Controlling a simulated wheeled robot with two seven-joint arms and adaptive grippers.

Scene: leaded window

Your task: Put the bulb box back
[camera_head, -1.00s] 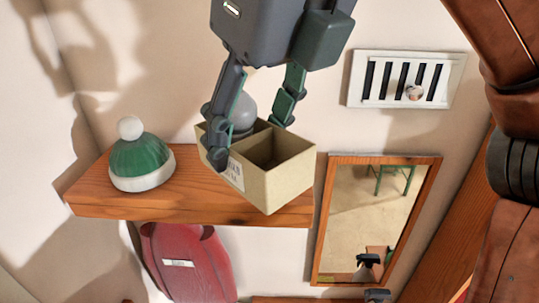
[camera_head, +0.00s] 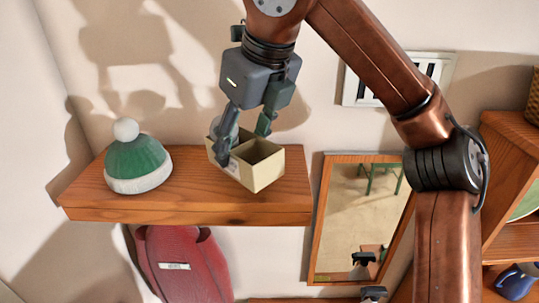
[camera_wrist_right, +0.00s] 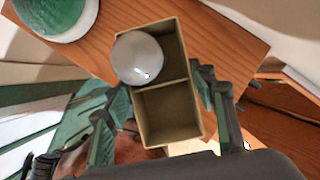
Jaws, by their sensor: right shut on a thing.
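The bulb box (camera_head: 262,173) is a small beige open carton with two compartments. A grey round bulb (camera_wrist_right: 138,58) sits in one compartment; the other is empty. My right gripper (camera_head: 243,147) is shut on the box, its fingers on opposite sides of it. In the head view the box is over the right part of the wooden shelf (camera_head: 190,205), roughly upright; I cannot tell whether its bottom touches the board. The right wrist view shows the box (camera_wrist_right: 172,112) against the shelf (camera_wrist_right: 225,38). My left gripper is not in view.
A green and white knit hat (camera_head: 138,165) stands on the left of the shelf. Bare board lies between hat and box. A framed mirror (camera_head: 358,225) and a white vent (camera_head: 355,88) are on the wall to the right. A red object (camera_head: 183,262) hangs below.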

